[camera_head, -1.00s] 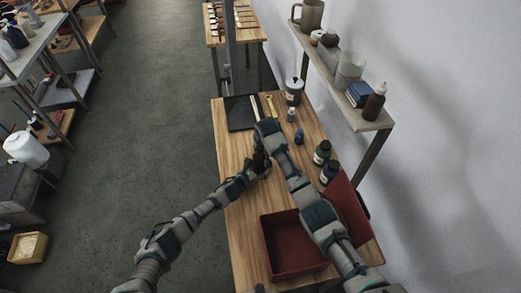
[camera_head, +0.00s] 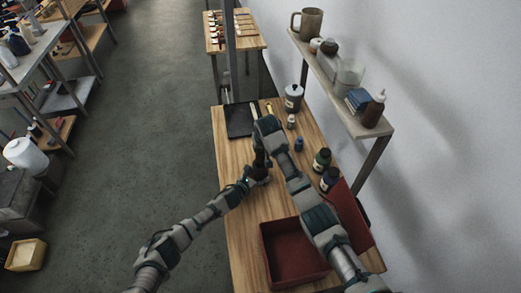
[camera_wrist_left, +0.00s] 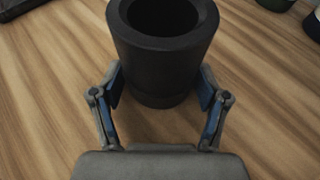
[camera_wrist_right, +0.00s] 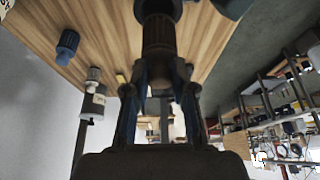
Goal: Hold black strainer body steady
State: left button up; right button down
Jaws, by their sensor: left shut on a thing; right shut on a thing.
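The black strainer body (camera_wrist_left: 160,68) stands upright on the wooden table in the left wrist view, its round open top facing up. My left gripper (camera_wrist_left: 160,88) is shut on its lower part, a finger on each side; in the head view this gripper (camera_head: 258,176) is low over the table. My right gripper (camera_head: 260,150) points down just above the left one. In the right wrist view it (camera_wrist_right: 158,72) is shut on a dark, ribbed cylindrical part (camera_wrist_right: 158,38). I cannot tell whether that part touches the strainer body.
A red open box (camera_head: 270,258) is at the table's near end. Dark bottles (camera_head: 321,160), a small blue bottle (camera_head: 299,144) and a lidded pot (camera_head: 293,97) line the right side. A black mat (camera_head: 239,120) lies at the back. A loaded shelf (camera_head: 345,103) overhangs the right.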

pick_arm(q)
jog(key=shift+f, duration=0.1)
pick_arm(e)
jog(key=shift+r, duration=0.1)
jog(key=shift+r, duration=1.45)
pick_arm(q)
jog(key=o, duration=1.4)
jog(key=v, duration=1.1)
jog(key=shift+s+a, duration=0.1)
jog(key=shift+a, duration=0.2)
pick_arm(e)
jog(key=shift+a, duration=0.1)
pick_arm(q)
jog(key=shift+s+a, duration=0.1)
jog(key=shift+s, duration=0.05)
